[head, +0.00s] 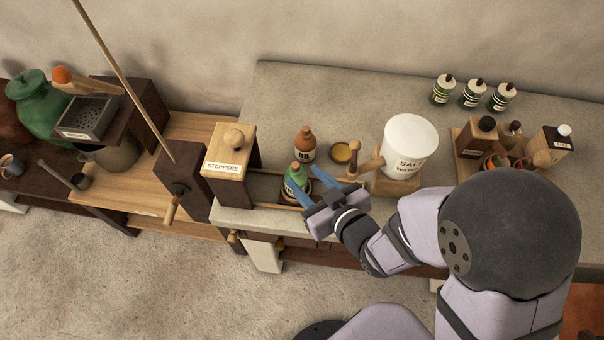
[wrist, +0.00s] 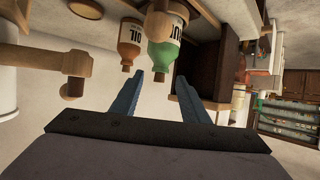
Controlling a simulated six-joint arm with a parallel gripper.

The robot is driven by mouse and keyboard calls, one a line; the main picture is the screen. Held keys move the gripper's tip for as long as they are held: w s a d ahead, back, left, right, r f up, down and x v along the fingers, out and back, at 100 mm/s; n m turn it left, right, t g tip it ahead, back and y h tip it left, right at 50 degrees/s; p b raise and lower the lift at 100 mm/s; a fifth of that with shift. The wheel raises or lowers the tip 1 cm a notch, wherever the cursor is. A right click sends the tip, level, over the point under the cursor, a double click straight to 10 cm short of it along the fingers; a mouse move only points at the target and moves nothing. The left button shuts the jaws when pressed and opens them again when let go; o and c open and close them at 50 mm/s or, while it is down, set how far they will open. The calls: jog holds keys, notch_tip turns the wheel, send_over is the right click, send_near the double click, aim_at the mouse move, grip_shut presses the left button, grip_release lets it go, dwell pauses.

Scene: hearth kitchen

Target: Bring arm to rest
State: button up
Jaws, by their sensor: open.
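A green bottle (head: 296,177) stands close by the fingertips, partly covered by a finger in the head view.
A white SALT WATER jar (head: 411,143) with a wooden tap stands right of the gripper. A STOPPERS box (head: 230,150) is to the left, beside a dark block with a long rod (head: 128,85). A shallow yellow dish (head: 341,152) lies behind. A filled rack (head: 468,142) is at right.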

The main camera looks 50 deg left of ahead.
jog(key=shift+d+r, duration=0.2)
jog(key=shift+d, duration=0.3)
